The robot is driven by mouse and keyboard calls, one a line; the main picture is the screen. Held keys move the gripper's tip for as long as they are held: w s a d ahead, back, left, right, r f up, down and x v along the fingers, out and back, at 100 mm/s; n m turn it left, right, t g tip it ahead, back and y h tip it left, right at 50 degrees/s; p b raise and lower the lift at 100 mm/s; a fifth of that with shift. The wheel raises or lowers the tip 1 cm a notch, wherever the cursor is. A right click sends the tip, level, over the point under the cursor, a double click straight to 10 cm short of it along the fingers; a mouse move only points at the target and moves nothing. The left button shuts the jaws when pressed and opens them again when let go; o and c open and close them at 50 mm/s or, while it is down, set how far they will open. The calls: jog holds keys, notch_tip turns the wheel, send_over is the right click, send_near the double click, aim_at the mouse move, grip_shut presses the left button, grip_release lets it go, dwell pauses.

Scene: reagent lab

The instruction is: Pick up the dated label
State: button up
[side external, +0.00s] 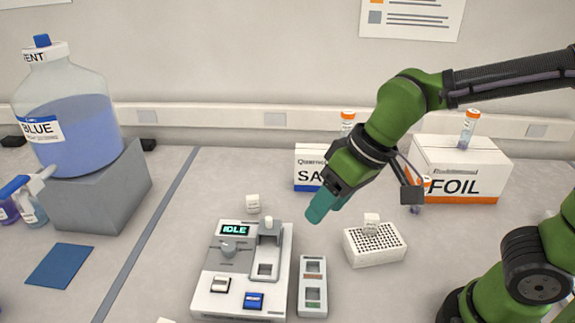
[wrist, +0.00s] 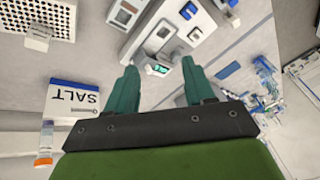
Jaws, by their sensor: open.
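I cannot pick out the dated label for certain in either view. A small white piece with faint print (side external: 252,203) stands behind the white device, and a similar one (side external: 371,222) sits on the tip rack; I cannot read either. The white device (side external: 208,284) has a screen reading IDLE and a blue button; it also shows in the wrist view (wrist: 205,24). My gripper (side external: 318,210) hangs tilted above the table, to the right of the device's back end. In the wrist view its green fingers (wrist: 160,65) are spread with nothing held between them.
A grey two-slot holder (side external: 313,300) and white tip rack (side external: 378,256) stand right of the device. A SALT box (wrist: 73,98) and FOIL box (side external: 455,165) stand behind. A large blue-liquid bottle (side external: 75,120) sits on a grey block at left, near a blue mat (side external: 60,266).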

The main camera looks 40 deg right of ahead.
jog(key=w+a+f+n, duration=0.3)
jog(key=a, duration=1)
jog(key=w+a+f+n, duration=0.2)
jog(key=a+n, duration=0.1)
jog(key=a, duration=0.9)
jog(key=x, duration=1.1)
jog(key=shift+d+f, duration=0.15)
jog(key=shift+d, duration=0.2)
jog(key=shift+w+x, duration=0.2)
jog(key=shift+x, duration=2.65)
jog(key=shift+d, duration=0.1)
jog(key=shift+c, duration=0.4)
grip_shut()
